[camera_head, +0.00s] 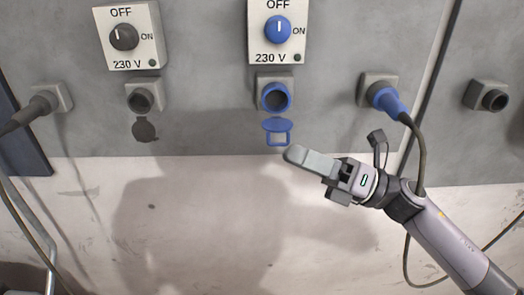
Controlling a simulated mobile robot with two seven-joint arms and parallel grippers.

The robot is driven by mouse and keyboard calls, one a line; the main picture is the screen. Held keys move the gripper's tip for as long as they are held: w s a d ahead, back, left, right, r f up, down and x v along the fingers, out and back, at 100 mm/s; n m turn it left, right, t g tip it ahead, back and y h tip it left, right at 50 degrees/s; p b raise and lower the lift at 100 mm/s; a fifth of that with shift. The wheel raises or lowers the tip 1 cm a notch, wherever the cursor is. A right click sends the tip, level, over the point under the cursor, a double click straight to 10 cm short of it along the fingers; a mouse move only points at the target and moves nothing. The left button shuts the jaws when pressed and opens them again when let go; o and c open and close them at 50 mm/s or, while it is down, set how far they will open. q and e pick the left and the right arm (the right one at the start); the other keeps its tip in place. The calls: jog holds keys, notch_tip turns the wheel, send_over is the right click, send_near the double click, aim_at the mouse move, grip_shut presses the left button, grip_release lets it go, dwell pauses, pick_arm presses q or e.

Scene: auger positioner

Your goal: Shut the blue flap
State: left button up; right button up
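The blue flap (277,131) hangs open below the round blue socket (275,97) on the grey panel. The socket's dark opening is uncovered. My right gripper (292,154) reaches in from the lower right. Its fingertip is just below and slightly right of the flap, with a small apparent gap. The fingers overlap in this view and look like one grey bar, so I cannot tell whether they are open or shut. Nothing shows between them. My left gripper is not in view.
A blue switch (278,29) is above the blue socket. A blue plug with cable (386,98) sits to the right. A black socket (142,100) with an open dark flap (145,131) and a plugged black cable (40,103) are left. The wall below is clear.

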jog(key=p+x, duration=0.1)
jog(key=x, duration=0.5)
jog(key=shift+r+p, duration=0.25)
jog(key=shift+p, duration=0.1)
jog(key=shift+w+a, duration=0.1)
jog(key=shift+a, duration=0.45)
jog(key=shift+r, duration=0.1)
grip_shut()
